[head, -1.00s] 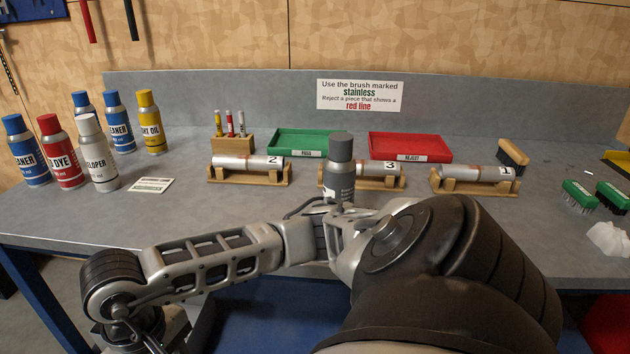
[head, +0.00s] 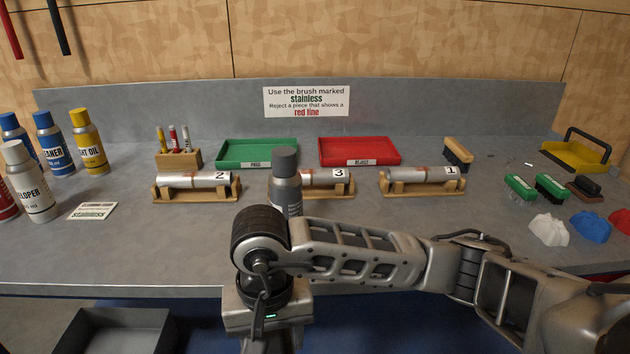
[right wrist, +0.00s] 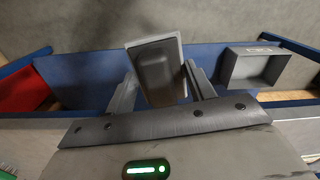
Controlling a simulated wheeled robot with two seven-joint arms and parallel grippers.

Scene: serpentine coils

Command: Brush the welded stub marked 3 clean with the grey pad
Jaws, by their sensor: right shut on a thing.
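The stub marked 3 (head: 325,178) is a silver tube lying on a wooden cradle (head: 330,193) at mid-bench, with a brownish weld band. A dark grey bottle (head: 286,178) stands in front of it and hides its left part. My right arm crosses the bench front, and its hand hangs at the front edge with the fingers outside the head view. In the right wrist view my right gripper (right wrist: 160,85) is shut on the grey pad (right wrist: 153,62), a grey slab with a darker raised block, above the floor. My left gripper is not in view.
Stub 2 (head: 195,180) and stub 1 (head: 422,174) lie in cradles either side. Behind are a green tray (head: 257,152) and a red tray (head: 359,151). Spray cans stand left; brushes and cloths (head: 548,230) lie right. A grey bin (right wrist: 254,66) sits below the bench.

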